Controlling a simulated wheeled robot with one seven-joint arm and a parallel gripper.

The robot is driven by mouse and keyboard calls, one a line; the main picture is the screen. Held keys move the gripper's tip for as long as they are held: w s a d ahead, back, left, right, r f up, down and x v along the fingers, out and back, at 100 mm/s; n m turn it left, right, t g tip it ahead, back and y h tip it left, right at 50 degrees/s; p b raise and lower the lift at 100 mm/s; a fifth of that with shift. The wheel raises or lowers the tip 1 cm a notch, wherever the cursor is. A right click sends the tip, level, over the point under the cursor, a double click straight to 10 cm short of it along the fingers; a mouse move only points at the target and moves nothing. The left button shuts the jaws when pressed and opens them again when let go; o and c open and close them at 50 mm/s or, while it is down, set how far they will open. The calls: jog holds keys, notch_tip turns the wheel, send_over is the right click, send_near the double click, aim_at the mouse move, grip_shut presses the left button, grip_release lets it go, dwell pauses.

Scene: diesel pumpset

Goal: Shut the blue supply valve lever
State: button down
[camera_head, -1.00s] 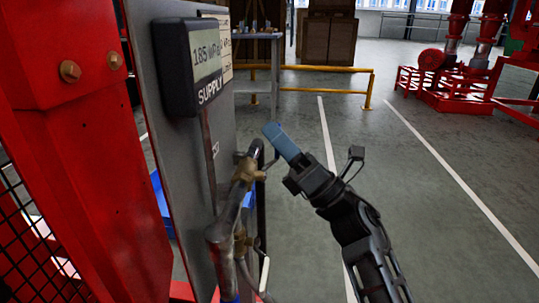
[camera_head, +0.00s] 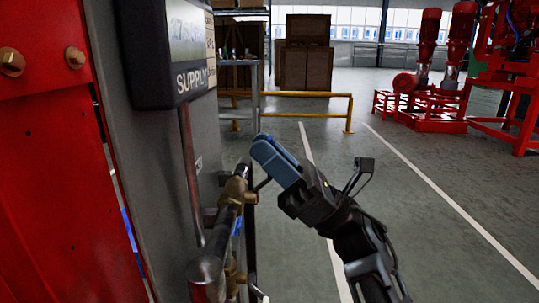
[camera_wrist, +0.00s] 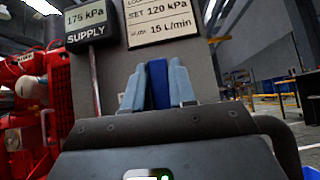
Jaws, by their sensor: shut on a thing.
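My gripper (camera_head: 275,160) is right of the grey panel, its light blue fingers pointing up and left. In the wrist view my gripper (camera_wrist: 158,92) has its fingers closed on either side of the dark blue lever (camera_wrist: 160,92). In the head view the fingers hide most of the lever. A brass valve body (camera_head: 235,188) sits on the metal pipe just left of and below the fingers. The SUPPLY gauge (camera_wrist: 88,27) in the wrist view reads 175 kPa; the SUPPLY gauge (camera_head: 185,50) is too dark to read clearly in the head view.
The grey panel (camera_head: 150,170) and a red frame (camera_head: 45,180) stand close on the left. A placard (camera_wrist: 160,20) shows SET 120 kPa and 15 L/min. A yellow rail (camera_head: 310,95) and red pumps (camera_head: 430,85) stand farther back. The floor on the right is clear.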

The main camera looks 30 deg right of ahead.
jog(key=c, duration=1)
grip_release()
jog(key=v, duration=0.8)
jog(key=shift+p, duration=0.45)
